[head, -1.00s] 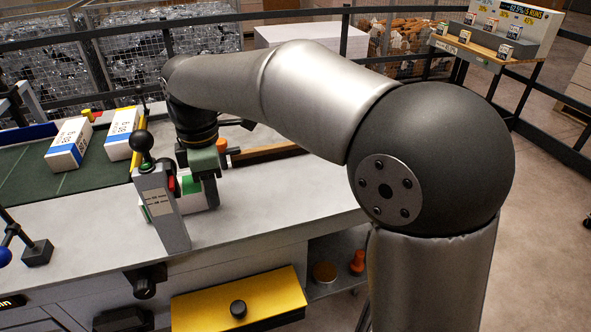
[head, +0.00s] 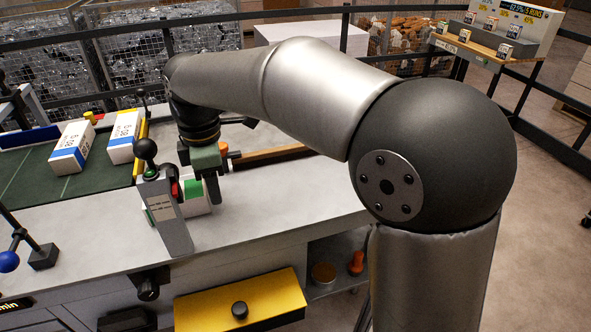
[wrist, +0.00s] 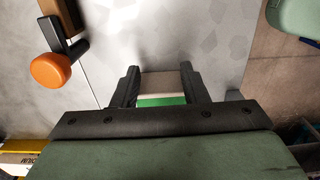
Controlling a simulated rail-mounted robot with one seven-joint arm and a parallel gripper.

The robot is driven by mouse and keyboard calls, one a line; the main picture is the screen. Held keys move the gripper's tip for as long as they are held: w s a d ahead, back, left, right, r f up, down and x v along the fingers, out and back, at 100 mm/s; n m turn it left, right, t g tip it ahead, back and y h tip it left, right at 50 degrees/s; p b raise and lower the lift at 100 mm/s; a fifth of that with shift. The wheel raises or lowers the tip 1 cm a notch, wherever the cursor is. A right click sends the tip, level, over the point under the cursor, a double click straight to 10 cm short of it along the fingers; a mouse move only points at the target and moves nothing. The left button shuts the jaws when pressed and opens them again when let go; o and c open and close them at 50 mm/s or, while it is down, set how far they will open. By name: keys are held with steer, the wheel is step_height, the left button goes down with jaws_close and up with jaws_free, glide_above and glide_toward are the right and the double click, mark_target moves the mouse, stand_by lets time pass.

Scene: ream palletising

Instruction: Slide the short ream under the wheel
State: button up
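A short white ream with a green band (head: 194,189) lies on the pale worktop, partly hidden behind a grey lever post (head: 166,212). My gripper (head: 213,187) points down at the ream's right part. In the wrist view the ream (wrist: 162,82) shows between the two fingers of my gripper (wrist: 158,78), filling most of the gap. I cannot tell whether the fingers press on its sides. I cannot make out a wheel for certain.
An orange knob (wrist: 52,71) sits left of the fingers in the wrist view, by a brown wooden rail (head: 268,154). Two blue-banded reams (head: 73,146) lie on the green belt (head: 30,178) at left. The worktop (head: 290,203) right of my gripper is clear.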

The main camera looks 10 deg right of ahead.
steer(key=shift+r+p, duration=0.5)
steer(key=shift+r, duration=0.3)
steer(key=r+p, duration=0.1)
steer(key=d+r+p, duration=0.2)
steer(key=r, duration=0.1)
steer(key=shift+w, duration=0.2)
steer(key=s+d+m, duration=0.1)
steer(key=d, duration=0.1)
steer(key=s+d+f+m, duration=0.1)
steer(key=d+m, duration=0.1)
steer(key=d, duration=0.1)
steer(key=s+d+f+m, duration=0.1)
steer(key=d+m, duration=0.1)
steer(key=shift+s+d, duration=0.15)
steer(key=shift+d, duration=0.2)
steer(key=s+d+f+m, duration=0.4)
steer(key=s+d+m, duration=0.3)
steer(key=s+d+f+m+t, duration=0.1)
steer(key=s+d+f+m, duration=0.4)
steer(key=s+d+m, duration=0.3)
steer(key=shift+s+f+m, duration=0.2)
steer(key=shift+s+m, duration=0.05)
steer(key=shift+m, duration=0.05)
steer(key=shift+d, duration=0.1)
